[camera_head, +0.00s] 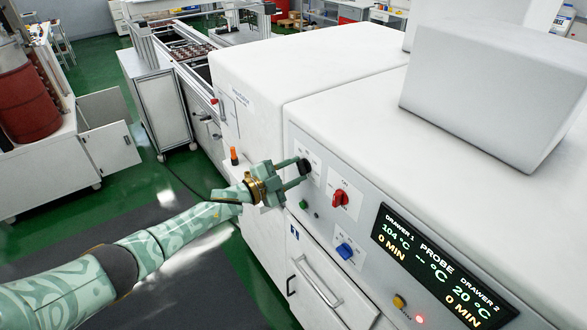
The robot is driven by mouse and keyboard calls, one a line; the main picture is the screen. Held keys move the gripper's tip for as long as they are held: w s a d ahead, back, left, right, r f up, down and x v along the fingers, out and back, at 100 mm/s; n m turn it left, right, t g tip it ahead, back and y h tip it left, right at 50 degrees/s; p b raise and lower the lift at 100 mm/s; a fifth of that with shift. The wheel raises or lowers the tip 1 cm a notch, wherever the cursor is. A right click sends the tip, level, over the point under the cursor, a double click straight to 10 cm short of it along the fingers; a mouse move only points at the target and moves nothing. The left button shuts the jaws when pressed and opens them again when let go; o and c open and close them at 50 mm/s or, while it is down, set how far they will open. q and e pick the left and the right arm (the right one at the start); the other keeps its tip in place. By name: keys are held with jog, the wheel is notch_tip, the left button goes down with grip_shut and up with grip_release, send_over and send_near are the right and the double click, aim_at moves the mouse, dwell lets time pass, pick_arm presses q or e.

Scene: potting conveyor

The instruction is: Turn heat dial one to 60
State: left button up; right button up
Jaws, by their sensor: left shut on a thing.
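My left gripper (291,168) reaches in from the left to the front panel of the white machine. It is shut on a dark dial (305,166) at the panel's upper left. The fingers hide part of this dial, and I cannot read its scale. A red dial (340,198) and a blue dial (345,250) sit on white label plates to its right and below, apart from the gripper. The display (438,268) reads 104 °C and 0 MIN for drawer 1, and 20 °C and 0 MIN for drawer 2. My right gripper is not in view.
A green button (303,204) and a yellow button (398,301) are on the panel. A drawer handle (314,282) sticks out below. A large white box (490,90) stands on top of the machine. A red drum (27,100) and an open cabinet door are at the left.

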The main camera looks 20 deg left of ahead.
pick_arm(q)
jog(key=shift+n, duration=0.6)
jog(key=shift+f, duration=0.1)
jog(key=o, duration=1)
jog(key=shift+s+a, duration=0.1)
jog(key=b+v, duration=0.1)
jog(key=v, duration=1.5)
jog(key=shift+a+f, duration=0.1)
